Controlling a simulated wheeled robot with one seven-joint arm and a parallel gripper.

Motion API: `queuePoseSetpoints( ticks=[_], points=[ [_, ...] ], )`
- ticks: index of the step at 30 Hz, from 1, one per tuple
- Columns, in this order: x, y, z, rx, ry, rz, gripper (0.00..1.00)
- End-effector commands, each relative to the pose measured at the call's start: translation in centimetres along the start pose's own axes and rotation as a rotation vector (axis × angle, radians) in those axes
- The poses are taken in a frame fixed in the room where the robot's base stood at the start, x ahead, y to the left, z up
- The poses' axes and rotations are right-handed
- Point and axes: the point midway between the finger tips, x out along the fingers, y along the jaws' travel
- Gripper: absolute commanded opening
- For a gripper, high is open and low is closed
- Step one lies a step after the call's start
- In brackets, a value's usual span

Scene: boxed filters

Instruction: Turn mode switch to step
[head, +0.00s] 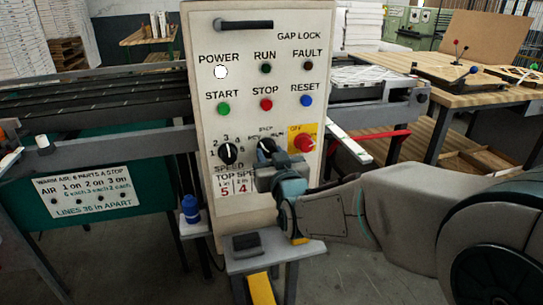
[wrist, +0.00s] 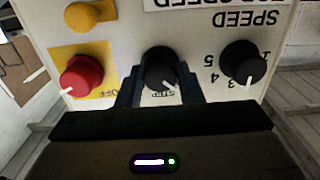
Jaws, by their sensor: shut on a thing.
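The mode switch is a black knob (head: 266,146) on the cream control panel (head: 235,115), between the speed knob and the red switch. In the wrist view, which is upside down, the mode switch (wrist: 160,66) sits between the two dark fingers of my gripper (wrist: 160,80). The fingers are closed on it from both sides. In the head view my gripper (head: 268,158) reaches it from below right and hides part of it. A small label and a white mark show by the knob's edge in the wrist view, but I cannot read the setting surely.
The black speed knob (head: 228,154) is left of the mode switch, and the red switch (head: 303,142) on its yellow plate is close on the right. Green, red and blue buttons sit above. A blue bottle (head: 190,209) stands left of the panel.

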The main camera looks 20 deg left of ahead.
Motion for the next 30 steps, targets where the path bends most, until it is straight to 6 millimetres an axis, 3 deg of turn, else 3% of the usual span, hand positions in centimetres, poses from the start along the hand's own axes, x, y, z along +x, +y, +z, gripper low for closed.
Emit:
queuePoseSetpoints(
  ticks=[8,30],
  points=[
    [-0.02,0.04,0.43,0.08,0.002,0.001,0.11],
    [0.0,-0.08,0.47,0.644,0.001,0.001,0.11]
  ],
)
